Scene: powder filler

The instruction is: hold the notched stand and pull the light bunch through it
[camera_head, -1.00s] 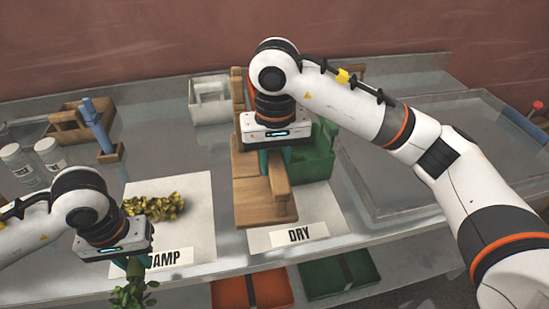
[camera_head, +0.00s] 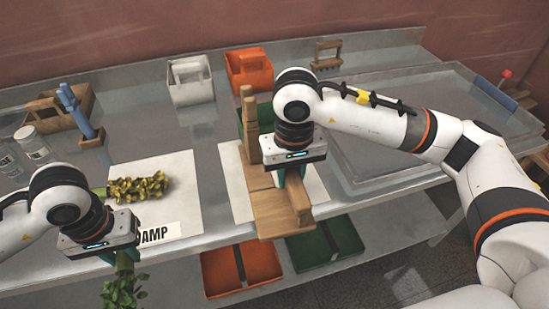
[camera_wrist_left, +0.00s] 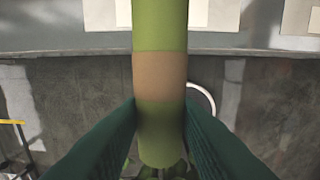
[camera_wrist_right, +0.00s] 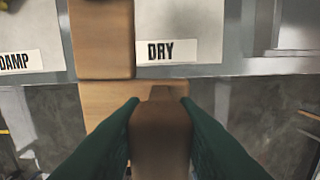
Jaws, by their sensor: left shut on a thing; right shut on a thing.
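My left gripper (camera_head: 122,258) is shut on the thick green stem of a leafy bunch (camera_head: 122,287), in front of the table's front edge. In the left wrist view the stem (camera_wrist_left: 160,25) stands between the fingers with a tan band around it; its leaves hang below. My right gripper (camera_head: 292,172) is shut on an upright part of the wooden stand (camera_head: 280,220). The stand has a tall post (camera_head: 249,125) at its back, and its front end reaches past the table edge. I cannot make out its notch. The bunch and the stand are apart.
A yellow-green bunch (camera_head: 138,188) lies on the DAMP sheet (camera_head: 185,195). The DRY sheet (camera_wrist_right: 205,55) is partly under the stand. White (camera_head: 190,92) and orange (camera_head: 248,85) caddies stand behind. A blue-posted holder (camera_head: 85,120) is at left. Orange (camera_head: 225,285) and green bins sit below.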

